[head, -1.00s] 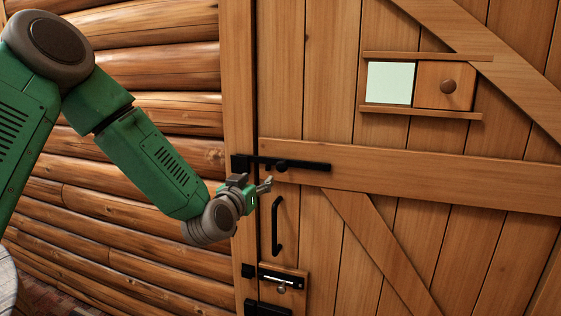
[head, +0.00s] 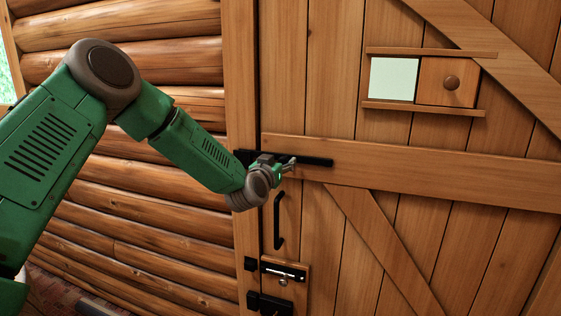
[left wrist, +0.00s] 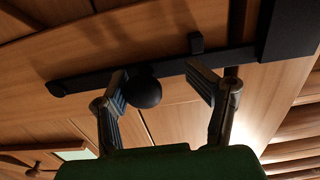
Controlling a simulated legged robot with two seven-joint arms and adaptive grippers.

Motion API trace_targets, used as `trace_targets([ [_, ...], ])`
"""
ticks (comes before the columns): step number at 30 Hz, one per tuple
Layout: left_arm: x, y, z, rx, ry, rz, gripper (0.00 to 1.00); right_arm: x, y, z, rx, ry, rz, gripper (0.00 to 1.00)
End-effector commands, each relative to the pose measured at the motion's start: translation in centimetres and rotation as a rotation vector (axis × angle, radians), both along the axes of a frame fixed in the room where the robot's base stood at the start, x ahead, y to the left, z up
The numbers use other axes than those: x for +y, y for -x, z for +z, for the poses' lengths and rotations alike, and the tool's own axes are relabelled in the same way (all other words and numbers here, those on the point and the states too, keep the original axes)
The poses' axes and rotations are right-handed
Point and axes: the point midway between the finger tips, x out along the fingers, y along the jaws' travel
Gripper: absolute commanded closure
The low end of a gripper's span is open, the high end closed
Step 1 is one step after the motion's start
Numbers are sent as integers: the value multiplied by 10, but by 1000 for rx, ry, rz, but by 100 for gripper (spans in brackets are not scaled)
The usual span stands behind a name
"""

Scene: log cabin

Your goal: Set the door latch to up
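The door latch is a black bar (head: 316,161) lying horizontally across the door's left edge; its left part is hidden behind my left gripper (head: 286,165) in the head view. In the left wrist view the bar (left wrist: 90,80) runs to a black block (left wrist: 287,30) on the frame side. A round black knob (left wrist: 145,93) sticks out from the bar. My left gripper (left wrist: 163,83) is open, with the knob between its fingers and closer to the left-hand finger in that view. Whether a finger touches the knob I cannot tell. My right gripper is not in view.
Below the latch are a black pull handle (head: 278,220) and a small slide bolt (head: 284,270). A small window with a wooden sliding panel (head: 447,83) is higher on the door. The log wall (head: 150,60) stands to the left.

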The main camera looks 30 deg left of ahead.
Motion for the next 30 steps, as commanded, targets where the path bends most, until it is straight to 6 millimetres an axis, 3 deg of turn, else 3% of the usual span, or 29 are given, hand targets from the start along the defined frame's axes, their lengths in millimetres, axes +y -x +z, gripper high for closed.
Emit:
trace_targets([
  [1, -1, 1, 2, -1, -2, 5, 56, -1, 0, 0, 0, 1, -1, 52],
  [5, -5, 1, 4, -4, -5, 3, 100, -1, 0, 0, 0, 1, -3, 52],
  [13, -3, 2, 4, -6, -2, -8, 100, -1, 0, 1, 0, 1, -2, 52],
  [21, -9, 0, 30, 37, -190, -6, 100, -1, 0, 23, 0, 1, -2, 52],
  [30, -7, 0, 36, 49, -258, -5, 100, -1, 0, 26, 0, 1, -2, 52],
])
